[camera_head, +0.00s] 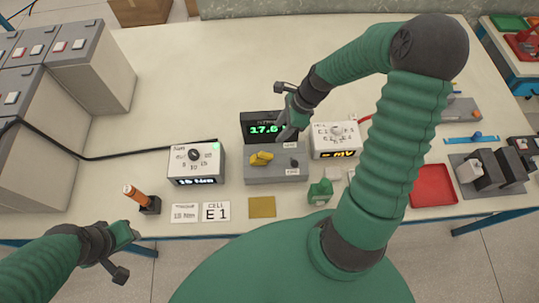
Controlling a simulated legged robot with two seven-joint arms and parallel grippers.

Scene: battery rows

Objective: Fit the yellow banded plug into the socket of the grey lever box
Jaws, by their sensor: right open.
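A grey box (262,175) stands mid-table with a yellow piece (261,158) on its top left and a small dark round part on its top right. I cannot tell whether the yellow piece is the plug or a lever, and I make out no bands on it. My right gripper (288,132) is open above the back of this box, pointing down, and partly covers the display behind it. My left gripper (128,236) is low at the left, over the table's front edge; its finger gap is not clear.
A black display (257,122) reads 17.6. White instrument boxes stand left (196,160) and right (338,137). An orange-handled tool (132,192) stands in a black holder. Cards and a green block (320,191) lie in front. A red tray (432,186) is at right. The back table is clear.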

